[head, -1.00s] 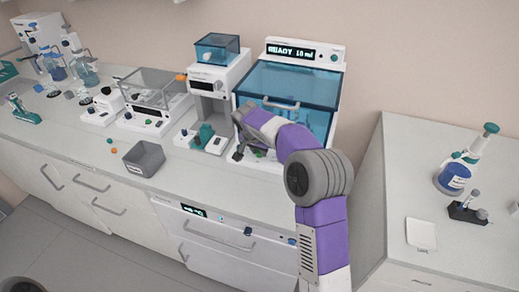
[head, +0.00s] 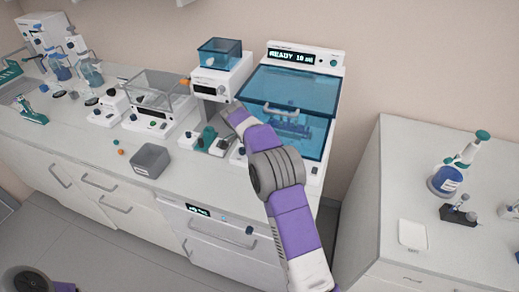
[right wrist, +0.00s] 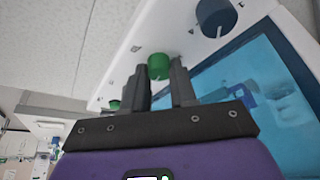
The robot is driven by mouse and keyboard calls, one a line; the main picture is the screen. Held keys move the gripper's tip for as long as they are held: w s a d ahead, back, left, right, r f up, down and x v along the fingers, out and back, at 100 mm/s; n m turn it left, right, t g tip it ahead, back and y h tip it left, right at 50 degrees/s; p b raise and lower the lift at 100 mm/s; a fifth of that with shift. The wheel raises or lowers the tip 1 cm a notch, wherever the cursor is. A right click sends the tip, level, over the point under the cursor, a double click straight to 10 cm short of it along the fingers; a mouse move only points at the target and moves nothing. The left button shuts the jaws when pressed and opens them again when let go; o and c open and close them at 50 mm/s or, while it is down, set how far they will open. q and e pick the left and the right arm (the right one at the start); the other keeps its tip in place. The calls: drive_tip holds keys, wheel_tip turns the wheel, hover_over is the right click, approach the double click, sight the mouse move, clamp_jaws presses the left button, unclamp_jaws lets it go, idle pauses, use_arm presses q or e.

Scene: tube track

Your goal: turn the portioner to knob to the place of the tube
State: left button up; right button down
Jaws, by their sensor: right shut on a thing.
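The white machine with a blue see-through lid (head: 290,92) stands on the counter, and its display (head: 293,57) appears to read "READY 10 ml". In the right wrist view, a green knob (right wrist: 158,66) on the white front panel sits between the fingertips of my right gripper (right wrist: 163,85), which is shut on it. A larger dark blue knob (right wrist: 215,17) with small marks around it is on the same panel, to the right. In the head view my right arm crosses in front of the machine and hides most of the gripper. My left gripper is out of view.
A portioning unit with a blue box on top (head: 220,54) stands just left of the machine. A grey bin (head: 149,160) is near the counter's front edge.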

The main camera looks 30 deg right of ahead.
idle(0.3)
drive_tip(key=c, duration=0.9)
unclamp_jaws()
drive_tip(key=shift+r, duration=0.1)
drive_tip(key=p+v, duration=0.1)
drive_tip(key=v, duration=0.6)
drive_tip(key=shift+r+p, duration=0.2)
drive_tip(key=shift+p, duration=0.15)
drive_tip(key=shift+a, duration=0.1)
